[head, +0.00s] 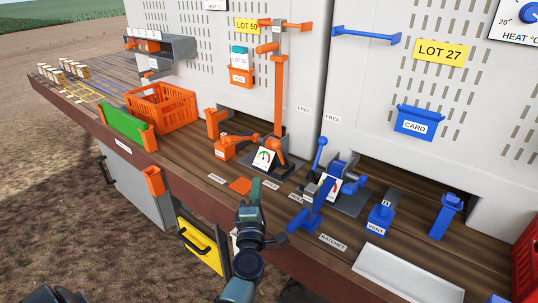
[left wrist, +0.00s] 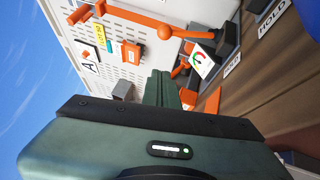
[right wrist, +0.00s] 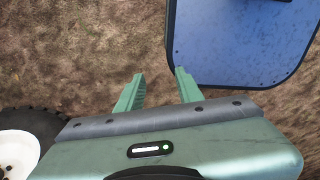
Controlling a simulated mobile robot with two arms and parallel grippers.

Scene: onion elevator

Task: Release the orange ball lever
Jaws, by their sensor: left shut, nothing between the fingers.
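An orange lever with a rounded ball-like end (head: 255,137) stands by the small dial gauge (head: 264,158) on the wooden bench in the head view. An orange ball on an orange bar (left wrist: 165,32) shows in the left wrist view; I cannot tell if it is the same lever. My left gripper (head: 256,188) is shut and empty, over the bench's front part, on the near side of the orange mechanism and apart from it. Its closed fingers (left wrist: 161,90) point toward the orange parts. My right gripper (right wrist: 158,88) is open and empty above bare soil.
A blue lever mechanism (head: 322,190) with its own ball-topped lever stands to the right of my left gripper. An orange crate (head: 160,110) stands further left. A white tray (head: 405,275) lies at the front right. A blue panel (right wrist: 240,40) is close beside my right gripper.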

